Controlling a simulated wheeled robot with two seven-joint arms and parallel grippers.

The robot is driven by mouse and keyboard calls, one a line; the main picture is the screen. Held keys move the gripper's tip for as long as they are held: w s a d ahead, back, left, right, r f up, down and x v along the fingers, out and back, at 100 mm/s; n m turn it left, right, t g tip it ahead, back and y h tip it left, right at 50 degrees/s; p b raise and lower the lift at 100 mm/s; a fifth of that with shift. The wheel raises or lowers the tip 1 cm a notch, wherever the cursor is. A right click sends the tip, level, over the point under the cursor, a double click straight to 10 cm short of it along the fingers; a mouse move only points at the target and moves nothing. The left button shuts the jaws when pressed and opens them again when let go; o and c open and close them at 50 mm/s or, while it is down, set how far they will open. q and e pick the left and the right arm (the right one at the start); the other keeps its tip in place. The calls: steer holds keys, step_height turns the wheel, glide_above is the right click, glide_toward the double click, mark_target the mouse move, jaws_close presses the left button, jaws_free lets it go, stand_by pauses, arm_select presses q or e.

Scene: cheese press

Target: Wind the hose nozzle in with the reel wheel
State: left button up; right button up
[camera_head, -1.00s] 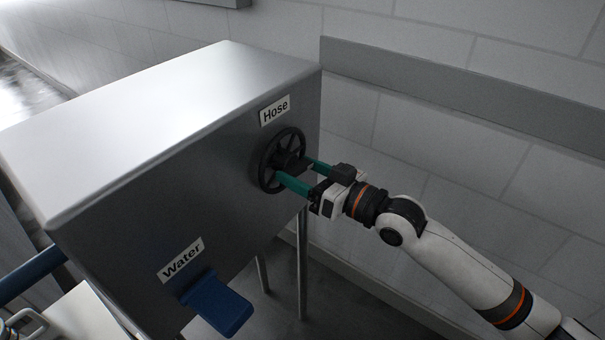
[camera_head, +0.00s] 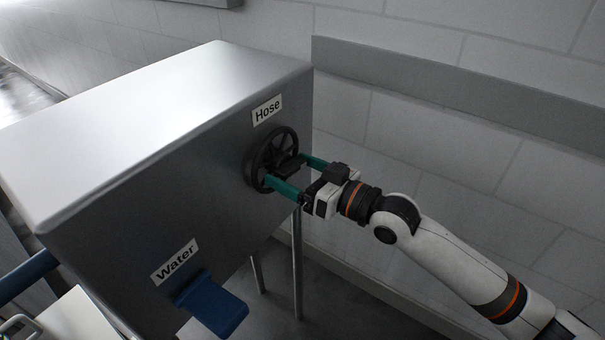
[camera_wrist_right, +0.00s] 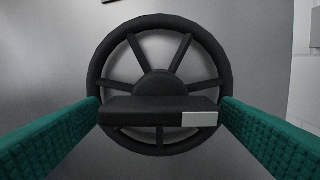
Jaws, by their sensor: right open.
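The black spoked reel wheel (camera_head: 266,148) is on the front of the steel cabinet, just below the "Hose" label (camera_head: 267,110). My right gripper (camera_head: 299,174) is at the wheel with its green fingers spread apart. In the right wrist view the wheel (camera_wrist_right: 160,24) is centred, with a dark crossbar (camera_wrist_right: 145,108) at its hub bearing a light grey patch. The green fingers (camera_wrist_right: 160,125) stand left and right of the crossbar, close to its ends; I cannot tell whether they touch it. The hose nozzle is not seen. My left gripper is not in view.
The steel cabinet (camera_head: 160,110) fills the left and middle. A blue lever (camera_head: 212,303) juts out below the "Water" label (camera_head: 175,262). A tiled wall (camera_head: 430,125) with a grey rail (camera_head: 450,85) is behind and to the right. Thin metal legs (camera_head: 297,265) stand under the cabinet.

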steer(key=b+v, duration=0.2)
steer(key=v, duration=1)
steer(key=shift+w, duration=0.1)
